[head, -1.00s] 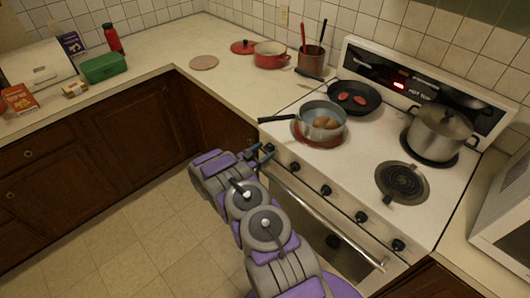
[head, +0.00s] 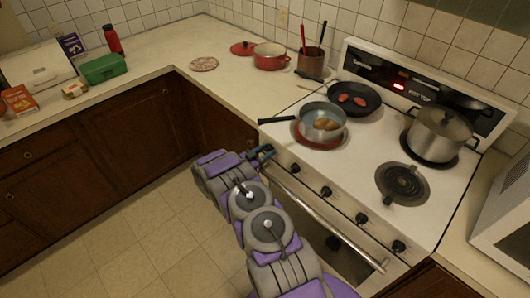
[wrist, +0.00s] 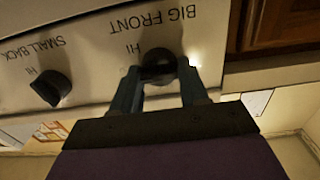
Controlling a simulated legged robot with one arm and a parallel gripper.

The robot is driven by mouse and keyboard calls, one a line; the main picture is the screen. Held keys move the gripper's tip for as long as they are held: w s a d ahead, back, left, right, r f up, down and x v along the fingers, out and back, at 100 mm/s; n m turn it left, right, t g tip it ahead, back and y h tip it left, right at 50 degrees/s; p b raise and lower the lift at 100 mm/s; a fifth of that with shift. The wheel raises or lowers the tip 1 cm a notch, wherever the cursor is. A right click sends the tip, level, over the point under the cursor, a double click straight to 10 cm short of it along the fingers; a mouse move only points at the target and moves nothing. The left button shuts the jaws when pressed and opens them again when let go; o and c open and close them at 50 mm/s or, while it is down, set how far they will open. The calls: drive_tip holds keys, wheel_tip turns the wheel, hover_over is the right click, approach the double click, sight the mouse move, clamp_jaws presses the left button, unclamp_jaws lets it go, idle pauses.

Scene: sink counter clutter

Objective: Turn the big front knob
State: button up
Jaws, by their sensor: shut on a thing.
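The big front knob (wrist: 158,64) is black and round, on the white stove panel under the printed words BIG FRONT, which appear upside down in the wrist view. My gripper (wrist: 160,78) has one finger on each side of it and is shut on it. In the head view my gripper (head: 263,155) is at the left end of the stove's front panel and hides most of this knob. The knob's pointer direction cannot be made out.
The small back knob (wrist: 50,88) is beside it; more knobs (head: 326,191) run rightward above the oven handle (head: 330,228). A saucepan (head: 322,122) sits on the red front-left burner (head: 304,141), its handle (head: 277,120) reaching left above my gripper. A skillet (head: 355,98) and pot (head: 440,135) stand behind.

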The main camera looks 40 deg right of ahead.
drive_tip(key=shift+a+p, duration=0.1)
drive_tip(key=shift+p, duration=0.25)
drive_tip(key=shift+c, duration=0.3)
drive_tip(key=shift+m, duration=0.5)
drive_tip(key=o, duration=1)
drive_tip(key=a+p, duration=0.1)
drive_tip(key=a, duration=0.4)
drive_tip(key=a+p, duration=0.1)
drive_tip(key=a, duration=0.5)
drive_tip(key=s+a+p, duration=0.1)
drive_tip(key=a, duration=0.5)
drive_tip(key=shift+s+a, duration=0.1)
drive_tip(key=shift+a, duration=0.1)
